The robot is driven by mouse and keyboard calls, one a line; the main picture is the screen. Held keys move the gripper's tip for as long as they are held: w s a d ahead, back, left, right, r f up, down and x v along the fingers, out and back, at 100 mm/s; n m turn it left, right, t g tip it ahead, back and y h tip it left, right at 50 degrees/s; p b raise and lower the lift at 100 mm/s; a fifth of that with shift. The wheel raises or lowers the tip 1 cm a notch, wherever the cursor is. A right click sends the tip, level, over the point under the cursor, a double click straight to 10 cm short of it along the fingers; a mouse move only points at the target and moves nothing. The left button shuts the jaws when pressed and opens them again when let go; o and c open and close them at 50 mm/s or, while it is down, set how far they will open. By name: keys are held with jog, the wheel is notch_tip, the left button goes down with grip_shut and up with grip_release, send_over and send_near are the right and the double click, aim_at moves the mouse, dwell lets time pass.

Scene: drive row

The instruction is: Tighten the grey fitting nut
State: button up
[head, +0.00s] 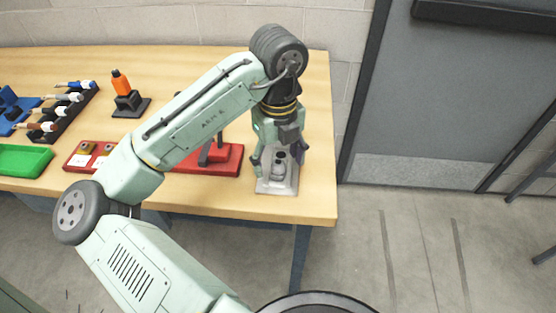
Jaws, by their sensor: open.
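A grey fitting (279,169) stands on a light grey plate (277,187) near the right end of the wooden table. It is small and partly covered, so I cannot clearly tell the nut from the body under it. My gripper (280,161) points down over the fitting. Its fingers are open, one on the left and one on the right of the fitting. I cannot tell whether either finger touches it.
A red tray (232,166) lies just left of the plate, partly behind my arm. A green tray (22,160), a black rack (78,112) of several coloured-handled tools and an orange-topped object (120,84) stand farther left. The table's right edge is close to the plate.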

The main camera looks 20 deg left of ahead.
aim_at(278, 162)
jog(key=shift+o, duration=1.3)
jog(key=shift+r, duration=3.5)
